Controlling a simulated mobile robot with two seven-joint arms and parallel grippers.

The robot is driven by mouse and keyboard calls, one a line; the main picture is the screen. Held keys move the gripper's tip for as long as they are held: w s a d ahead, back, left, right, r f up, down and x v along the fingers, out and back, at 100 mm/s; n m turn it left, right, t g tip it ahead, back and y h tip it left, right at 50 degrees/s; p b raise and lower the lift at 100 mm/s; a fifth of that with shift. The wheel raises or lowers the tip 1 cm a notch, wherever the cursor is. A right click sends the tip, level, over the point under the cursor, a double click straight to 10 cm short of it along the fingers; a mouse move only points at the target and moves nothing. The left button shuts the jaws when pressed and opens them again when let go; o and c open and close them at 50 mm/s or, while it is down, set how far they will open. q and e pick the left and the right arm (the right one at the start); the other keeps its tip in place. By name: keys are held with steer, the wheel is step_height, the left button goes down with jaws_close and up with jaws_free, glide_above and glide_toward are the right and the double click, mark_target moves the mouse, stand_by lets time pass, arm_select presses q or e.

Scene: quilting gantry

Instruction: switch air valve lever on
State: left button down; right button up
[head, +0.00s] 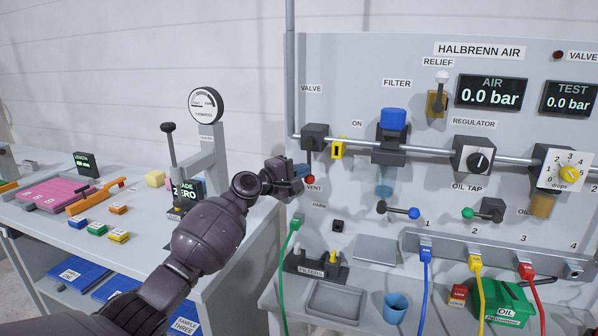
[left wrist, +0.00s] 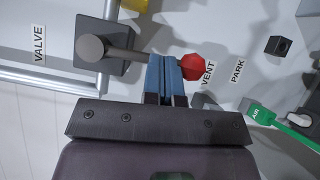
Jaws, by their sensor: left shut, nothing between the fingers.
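The air valve (head: 315,137) is a dark block on the pipe, under a VALVE label. Its lever hangs down toward the VENT label and ends in a red knob (head: 310,180). In the left wrist view the valve block (left wrist: 104,50) is at upper left and the red knob (left wrist: 191,68) is just right of my fingers. My left gripper (head: 302,170) is shut and empty, its blue fingertips (left wrist: 164,72) right at the lever, overlapping part of it. I cannot tell whether they touch it. My right gripper is not in view.
A yellow bracket (head: 338,148) sits right of the valve, below the ON label (head: 357,123). A filter with a blue cap (head: 394,119) is further right. A green hose connector (head: 293,232) hangs below. A gauge stand (head: 207,140) is at left.

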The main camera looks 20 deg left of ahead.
arm_select(q)
steer(key=d+n+t+y+b, duration=0.1)
steer(key=d+n+t, duration=0.1)
steer(key=n, duration=0.2)
steer(key=d+r+n+t+b, duration=0.1)
steer(key=d+n+t+b, duration=0.1)
steer(key=n, duration=0.2)
steer(key=d+n+t+y+b, duration=0.1)
steer(key=d+n+t+b, duration=0.1)
steer(key=n+t, duration=0.1)
steer(key=shift+s+d+r+n+y, duration=0.1)
steer(key=shift+r+n+y, duration=0.2)
steer(key=shift+n, duration=0.6)
steer(key=n+y, duration=0.1)
steer(key=n, duration=0.1)
steer(key=r+n+t+y, duration=0.1)
steer(key=n, duration=0.1)
steer(key=d+r+n+t+y+b, duration=0.1)
steer(key=n+y, duration=0.1)
steer(key=shift+d, duration=0.1)
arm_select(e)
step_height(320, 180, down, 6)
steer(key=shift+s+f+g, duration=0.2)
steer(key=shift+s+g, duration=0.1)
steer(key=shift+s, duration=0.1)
arm_select(q)
steer(key=shift+s, duration=0.1)
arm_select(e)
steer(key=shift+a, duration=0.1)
